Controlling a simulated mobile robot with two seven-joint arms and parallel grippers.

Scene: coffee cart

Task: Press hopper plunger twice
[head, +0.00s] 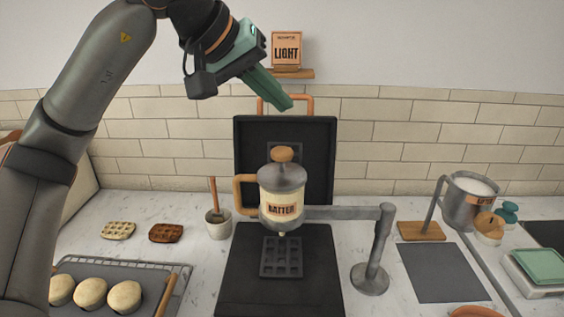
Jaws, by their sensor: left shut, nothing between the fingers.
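The batter hopper (281,204) is a cream canister with a grey lid, a "BATTER" label and a wooden side handle. Its plunger has a round wooden knob (282,154) on top of the lid. The hopper hangs on a grey stand arm over the open black waffle iron (240,275), above its grid plate (281,257). My left gripper (287,104) is shut and empty, with green fingers pointing down and right. In the picture it is above the knob and apart from it. My right gripper is not in view.
The grey stand post (376,250) stands right of the iron. A tray rack (165,268) with round buns is at lower left. A whisk pot (218,224) stands left of the iron. A milk jug (463,205) and a green-topped scale (540,266) are at right.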

